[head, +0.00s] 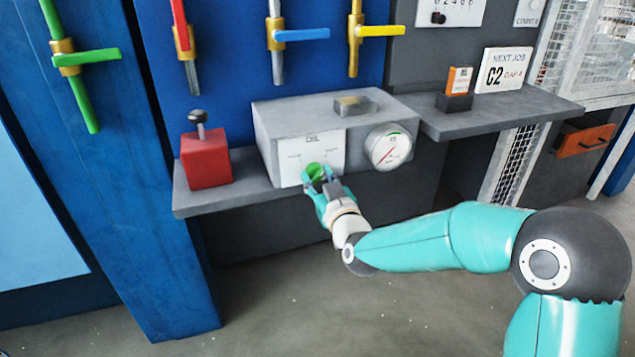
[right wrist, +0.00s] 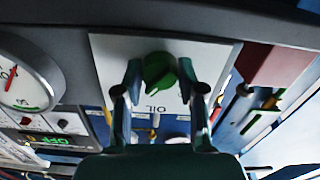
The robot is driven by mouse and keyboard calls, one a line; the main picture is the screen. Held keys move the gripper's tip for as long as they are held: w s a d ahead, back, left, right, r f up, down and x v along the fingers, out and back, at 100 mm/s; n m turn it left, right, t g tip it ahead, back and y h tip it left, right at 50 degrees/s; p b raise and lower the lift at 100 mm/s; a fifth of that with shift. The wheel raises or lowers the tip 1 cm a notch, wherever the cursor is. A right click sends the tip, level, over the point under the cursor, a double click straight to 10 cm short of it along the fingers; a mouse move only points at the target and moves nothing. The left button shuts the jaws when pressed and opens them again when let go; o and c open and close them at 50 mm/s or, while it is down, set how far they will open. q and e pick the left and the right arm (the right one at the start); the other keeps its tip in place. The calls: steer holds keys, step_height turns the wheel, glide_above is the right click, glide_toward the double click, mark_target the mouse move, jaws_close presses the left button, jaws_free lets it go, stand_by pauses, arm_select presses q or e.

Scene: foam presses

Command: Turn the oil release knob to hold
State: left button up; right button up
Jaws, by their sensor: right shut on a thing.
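The green oil knob (head: 314,172) sits on the white plate marked OIL (head: 312,150), on the front of a grey box (head: 265,125). Small labels stand left and right above the knob, too small to read. My right gripper (head: 318,182) is at the plate and shut on the knob, partly covering it. In the right wrist view the green knob (right wrist: 158,72) lies between the two fingertips of my right gripper (right wrist: 160,78). I cannot tell surely which label the knob points to. My left gripper is not in view.
A round gauge (head: 389,147) with a red needle is right of the plate. A red box with a black-knobbed lever (head: 206,160) stands left on the shelf. Green, red, blue and yellow valve handles are above. A side shelf (head: 500,113) holds a NEXT JOB card (head: 503,70).

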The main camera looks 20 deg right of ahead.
steer(key=n+b, duration=0.2)
steer(key=n, duration=0.4)
steer(key=shift+n, duration=0.4)
steer(key=n, duration=0.4)
steer(key=shift+n+b, duration=0.3)
steer(key=n, duration=0.3)
steer(key=shift+n, duration=1)
steer(key=shift+f, duration=0.1)
steer(key=o, duration=1.2)
steer(key=shift+c, duration=0.2)
steer(key=shift+s+r, duration=0.15)
steer(key=shift+r, duration=0.05)
